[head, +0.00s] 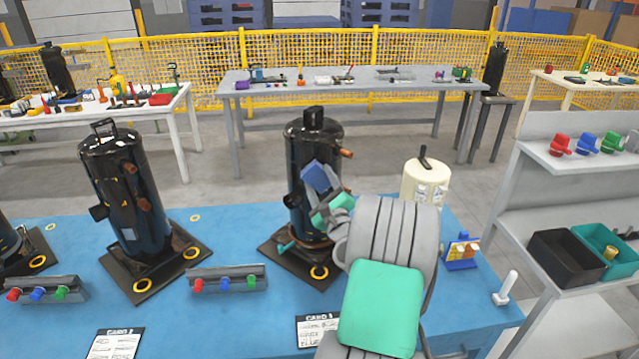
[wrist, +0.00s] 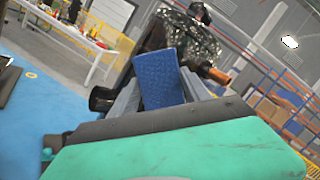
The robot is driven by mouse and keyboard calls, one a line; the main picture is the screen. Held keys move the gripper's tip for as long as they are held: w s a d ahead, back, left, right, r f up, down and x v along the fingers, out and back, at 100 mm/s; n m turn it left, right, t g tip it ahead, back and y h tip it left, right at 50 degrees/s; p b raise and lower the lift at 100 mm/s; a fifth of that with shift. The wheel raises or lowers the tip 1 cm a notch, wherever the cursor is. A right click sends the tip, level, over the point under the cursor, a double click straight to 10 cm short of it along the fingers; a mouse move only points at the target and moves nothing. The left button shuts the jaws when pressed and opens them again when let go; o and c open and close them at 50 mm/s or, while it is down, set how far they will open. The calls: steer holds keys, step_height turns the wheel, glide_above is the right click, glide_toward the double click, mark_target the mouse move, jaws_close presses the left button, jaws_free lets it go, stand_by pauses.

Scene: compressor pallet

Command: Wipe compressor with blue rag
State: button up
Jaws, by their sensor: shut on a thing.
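The black compressor (head: 301,150) with copper stubs stands upright on a dark square base plate at the middle of the blue table (head: 225,325). My gripper (head: 325,188) is in front of it and is shut on the blue rag (head: 314,177). In the wrist view the blue rag (wrist: 159,77) stands up between the fingers, with the compressor (wrist: 178,38) right behind it. The rag overlaps the compressor's side in both views; I cannot tell whether they touch. My arm hides the compressor's lower right part.
A second black compressor (head: 125,190) stands to the left. Trays of coloured caps (head: 226,280) lie on the table. A cream canister (head: 425,182), a small blue holder (head: 462,251) and a white-handled tool (head: 505,288) are to the right. A shelf with bins (head: 565,258) stands beyond the right edge.

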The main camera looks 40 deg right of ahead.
mark_target(320, 193)
steer(key=shift+w, duration=0.1)
step_height(320, 193, down, 4)
steer(key=b, duration=0.3)
steer(key=shift+b, duration=0.35)
steer(key=shift+s+a+b, duration=0.3)
steer(key=shift+s+a, duration=0.2)
steer(key=shift+s, duration=0.25)
steer(key=shift+s+a+b, duration=0.25)
steer(key=shift+s+a, duration=0.3)
steer(key=shift+s, duration=0.25)
steer(key=shift+s+a+b, duration=0.3)
steer(key=shift+s+a, duration=0.2)
steer(key=shift+s, duration=0.25)
steer(key=shift+s+a+b, duration=0.2)
steer(key=shift+s+a, duration=0.25)
steer(key=shift+s, duration=0.2)
steer(key=shift+s+a+b, duration=0.2)
steer(key=shift+s+a, duration=0.2)
steer(key=shift+s, duration=0.2)
